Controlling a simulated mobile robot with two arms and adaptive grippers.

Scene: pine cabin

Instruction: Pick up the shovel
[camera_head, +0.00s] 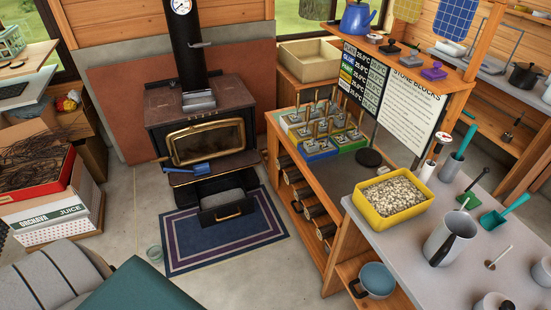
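A small blue shovel (200,169) lies on the front ledge of the black wood stove (200,122), below its glass door. Neither of my grippers is in view, and nothing is seen touching the shovel.
An open ash drawer (228,208) sticks out below the ledge, above a striped blue rug (223,239). A juice box of twigs (52,205) stands left. A wooden workbench (312,215) stands right.

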